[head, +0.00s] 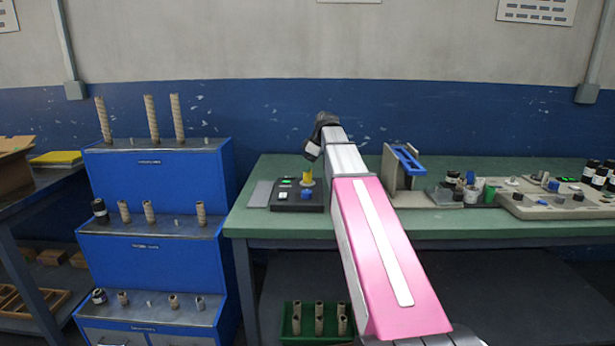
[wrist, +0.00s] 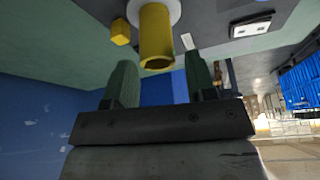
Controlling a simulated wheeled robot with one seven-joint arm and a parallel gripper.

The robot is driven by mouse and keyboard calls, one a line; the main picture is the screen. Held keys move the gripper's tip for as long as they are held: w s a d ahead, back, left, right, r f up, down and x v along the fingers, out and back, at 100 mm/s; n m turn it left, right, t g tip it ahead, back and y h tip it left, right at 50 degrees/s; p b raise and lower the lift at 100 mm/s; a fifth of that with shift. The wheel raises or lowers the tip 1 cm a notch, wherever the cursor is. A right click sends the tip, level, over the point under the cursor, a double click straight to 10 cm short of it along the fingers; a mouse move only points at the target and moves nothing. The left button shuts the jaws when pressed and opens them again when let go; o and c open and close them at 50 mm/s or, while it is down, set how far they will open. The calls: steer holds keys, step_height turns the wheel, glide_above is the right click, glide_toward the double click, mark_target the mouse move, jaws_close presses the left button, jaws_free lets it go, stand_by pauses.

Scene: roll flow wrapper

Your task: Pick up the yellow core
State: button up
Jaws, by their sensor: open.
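The yellow core (head: 307,179) is a short upright tube on a small black device (head: 285,205) at the left end of the green bench. In the wrist view the yellow core (wrist: 157,40) shows its hollow open end towards me and stands on a round white base (wrist: 172,10). My gripper (head: 309,159) is just above the core in the head view. In the wrist view my gripper (wrist: 160,60) is open, with one finger on each side of the core's line. The fingers appear short of the core, and nothing is held.
A small yellow block (wrist: 120,33) is beside the core. The device carries a blue part (head: 307,194) and a green-lit display (head: 284,181). A grey stand with a blue frame (head: 407,160) is to the right. A blue stepped rack (head: 150,250) with tubes stands left of the bench (head: 290,233).

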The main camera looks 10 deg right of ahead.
mark_target(308, 175)
steer(key=x, duration=0.4)
steer(key=shift+d+f, duration=0.1)
steer(key=shift+d, duration=0.1)
steer(key=c, duration=0.7)
steer(key=shift+c, duration=0.2)
